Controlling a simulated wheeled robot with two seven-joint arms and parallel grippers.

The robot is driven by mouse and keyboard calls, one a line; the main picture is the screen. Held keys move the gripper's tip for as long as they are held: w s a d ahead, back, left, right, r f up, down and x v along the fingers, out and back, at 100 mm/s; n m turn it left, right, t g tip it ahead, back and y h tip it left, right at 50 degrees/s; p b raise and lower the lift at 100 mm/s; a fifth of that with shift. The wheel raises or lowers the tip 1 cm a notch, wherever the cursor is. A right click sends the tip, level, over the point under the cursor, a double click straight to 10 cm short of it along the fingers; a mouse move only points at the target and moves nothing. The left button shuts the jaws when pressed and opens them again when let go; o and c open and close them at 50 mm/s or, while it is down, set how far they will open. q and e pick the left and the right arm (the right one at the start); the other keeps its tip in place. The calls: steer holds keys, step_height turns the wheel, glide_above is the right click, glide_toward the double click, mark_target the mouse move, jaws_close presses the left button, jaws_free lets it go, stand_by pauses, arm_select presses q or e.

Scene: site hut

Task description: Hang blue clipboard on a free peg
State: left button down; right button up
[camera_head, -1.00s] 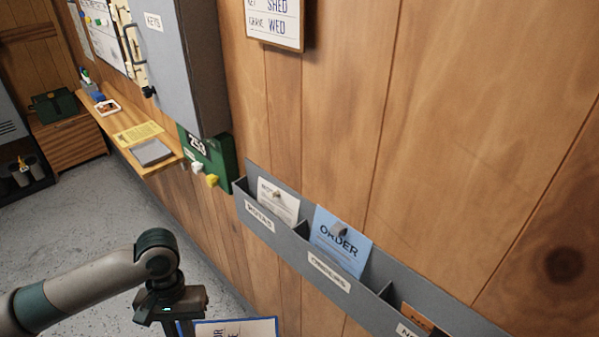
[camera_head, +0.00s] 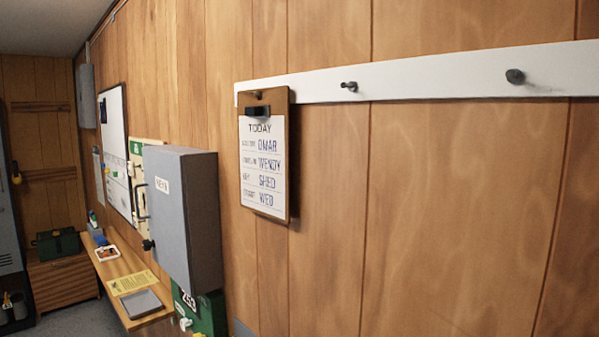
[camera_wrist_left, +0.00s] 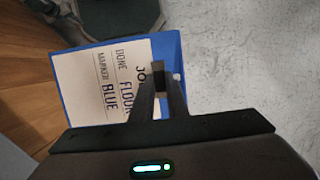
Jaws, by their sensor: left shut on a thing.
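Neither gripper is in the head view now. In the head view a white rail (camera_head: 430,75) on the wall bears dark pegs. A middle peg (camera_head: 349,86) and a right peg (camera_head: 515,76) are bare. A brown clipboard (camera_head: 265,155) headed "TODAY" hangs at the rail's left end.
A grey key cabinet (camera_head: 182,215) juts from the wall left of the brown clipboard. Below it are a green board (camera_head: 207,312) and a wooden shelf (camera_head: 118,275) with papers. The wall below the bare pegs is clear.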

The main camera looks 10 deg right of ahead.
arm_select(q)
steer(key=w+d+r+m+t+y+p, duration=0.15)
steer(key=w+d+r+m+t, duration=0.35)
steer(key=r, duration=0.7)
steer(key=w+d+r+m+t+y+p, duration=0.15)
steer(key=w+d+r+m+t, duration=0.3)
steer(key=r, duration=0.75)
steer(key=w+d+r+m+t+y+p, duration=0.1)
steer(key=w+d+r+m+t+p, duration=0.2)
steer(key=w+r+m, duration=0.65)
steer(key=s+d+r+m+t+h+p, duration=0.1)
steer(key=s+d+r+h, duration=0.3)
steer(key=r, duration=0.8)
steer(key=s+d+r+m+t+h+p, duration=0.1)
steer(key=r+h, duration=0.5)
steer(key=r, duration=0.7)
steer(key=s+d+r+m+t+h+p, duration=0.1)
steer(key=s+d+r+m+t+h, duration=0.2)
steer(key=r, duration=0.9)
steer(key=s+d+m+h, duration=0.1)
steer(key=s+d+h, duration=0.1)
steer(key=s+d, duration=0.1)
steer(key=shift+s+d+r, duration=0.35)
steer(key=shift+s+d, duration=0.05)
steer(key=shift+s, duration=0.05)
steer(key=shift+w+d, duration=0.15)
steer(key=shift+d, duration=0.1)
